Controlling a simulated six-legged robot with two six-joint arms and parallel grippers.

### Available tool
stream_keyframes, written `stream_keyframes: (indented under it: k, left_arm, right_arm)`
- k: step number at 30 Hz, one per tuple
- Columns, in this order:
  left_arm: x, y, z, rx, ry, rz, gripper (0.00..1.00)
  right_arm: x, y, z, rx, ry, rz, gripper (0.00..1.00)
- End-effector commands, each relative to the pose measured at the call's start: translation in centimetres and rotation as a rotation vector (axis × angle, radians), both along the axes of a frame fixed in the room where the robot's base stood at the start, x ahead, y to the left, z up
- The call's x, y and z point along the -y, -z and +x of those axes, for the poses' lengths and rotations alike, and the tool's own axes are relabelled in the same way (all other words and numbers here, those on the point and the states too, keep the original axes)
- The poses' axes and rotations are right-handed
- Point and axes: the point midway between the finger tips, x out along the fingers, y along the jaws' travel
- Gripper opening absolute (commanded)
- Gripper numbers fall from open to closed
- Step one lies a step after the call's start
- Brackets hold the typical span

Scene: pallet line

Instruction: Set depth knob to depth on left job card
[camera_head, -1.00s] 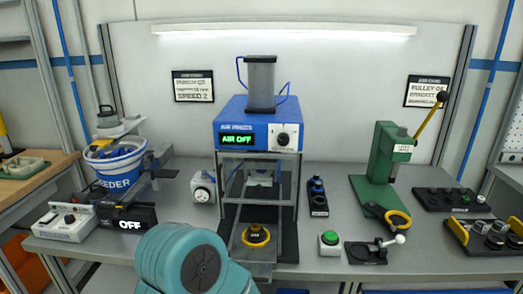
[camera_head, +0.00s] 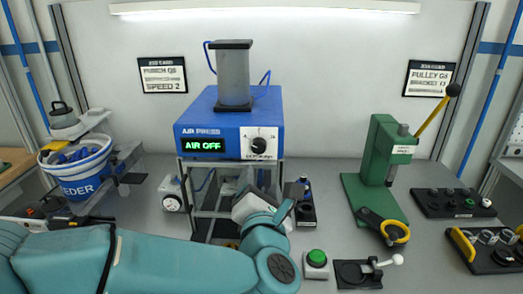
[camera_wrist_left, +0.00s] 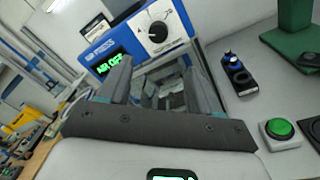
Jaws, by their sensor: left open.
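The blue air press (camera_head: 228,125) stands at the middle of the bench with a green "AIR OFF" display. Its black and white knob (camera_head: 259,146) is on the front face, right of the display; it also shows in the left wrist view (camera_wrist_left: 158,32). The left job card (camera_head: 163,75) hangs on the back wall; its lines are partly blurred, the last reading "SPEED 2". My left gripper (camera_head: 264,203) is below and in front of the knob, apart from it. In the left wrist view its two fingers (camera_wrist_left: 155,88) are spread and empty. My right gripper is out of view.
A right job card (camera_head: 428,78) hangs above a green lever press (camera_head: 380,165). A green button (camera_head: 316,258) and a small black switch box (camera_head: 304,208) stand right of the air press. A blue-banded feeder bowl (camera_head: 77,170) is at the left.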

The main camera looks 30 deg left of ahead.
Motion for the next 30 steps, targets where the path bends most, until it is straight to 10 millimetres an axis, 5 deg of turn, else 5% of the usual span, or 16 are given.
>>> stream_keyframes:
  k: [15, 30]
  left_arm:
    - [-6.2, -0.2, 9.3, -0.002, 0.001, 0.002, 0.64]
    - [-7.4, 0.0, 11.1, 0.000, 0.005, 0.002, 0.61]
  right_arm:
    - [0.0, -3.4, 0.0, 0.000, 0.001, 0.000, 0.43]
    - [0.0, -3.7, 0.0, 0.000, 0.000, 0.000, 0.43]
